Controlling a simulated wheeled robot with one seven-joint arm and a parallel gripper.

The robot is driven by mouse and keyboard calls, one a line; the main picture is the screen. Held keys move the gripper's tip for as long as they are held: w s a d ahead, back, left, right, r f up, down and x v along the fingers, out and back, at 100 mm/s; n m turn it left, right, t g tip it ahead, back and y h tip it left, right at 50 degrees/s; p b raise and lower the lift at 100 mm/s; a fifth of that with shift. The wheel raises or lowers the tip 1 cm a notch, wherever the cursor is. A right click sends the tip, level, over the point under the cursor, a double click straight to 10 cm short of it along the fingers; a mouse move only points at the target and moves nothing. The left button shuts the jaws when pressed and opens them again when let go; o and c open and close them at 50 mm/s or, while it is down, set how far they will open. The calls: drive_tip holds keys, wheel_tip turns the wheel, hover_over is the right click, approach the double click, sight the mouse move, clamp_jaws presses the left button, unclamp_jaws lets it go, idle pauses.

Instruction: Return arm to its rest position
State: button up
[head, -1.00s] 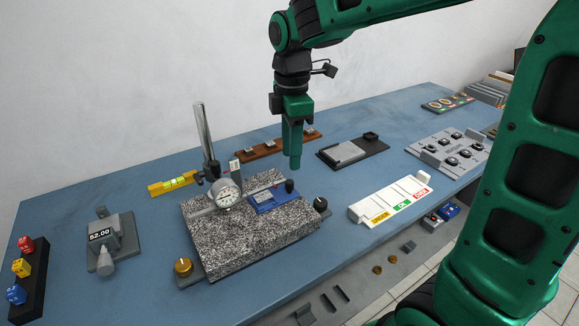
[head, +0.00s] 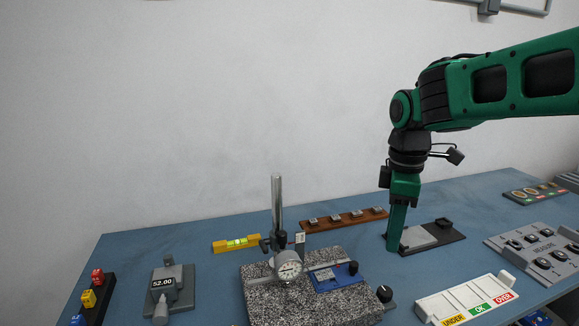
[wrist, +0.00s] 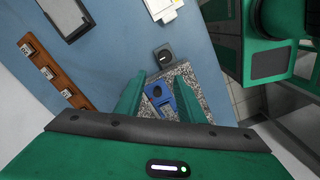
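My arm's end hangs pointing down in the head view, with my gripper (head: 395,246) in front of the grey plate on a dark base (head: 430,234). In the wrist view, the two green fingers of my gripper (wrist: 160,95) stand apart with nothing held between them. Below and beyond the fingers lie the blue gauge piece (wrist: 158,96) and part of the speckled granite block. The blue piece also shows in the head view (head: 336,277), lying on the granite block (head: 300,307) beside the dial gauge (head: 289,267).
A brown rack (head: 343,220) and a yellow level (head: 236,244) lie at the back. A white UNDER/OK/OVER tray (head: 468,300) and a grey button panel (head: 540,252) are to the right. A digital gauge (head: 172,290) stands left.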

drive_tip(key=s+d+f+m, duration=0.3)
drive_tip(key=s+d+m, duration=0.5)
drive_tip(key=s+m, duration=0.2)
drive_tip(key=s+d+f+m, duration=0.4)
drive_tip(key=s+d+m, duration=0.4)
drive_tip(key=s, duration=0.4)
drive_tip(key=shift+f+m, duration=0.2)
drive_tip(key=shift+m, duration=0.7)
drive_tip(key=shift+w+f, duration=0.25)
drive_tip(key=shift+w, duration=0.4)
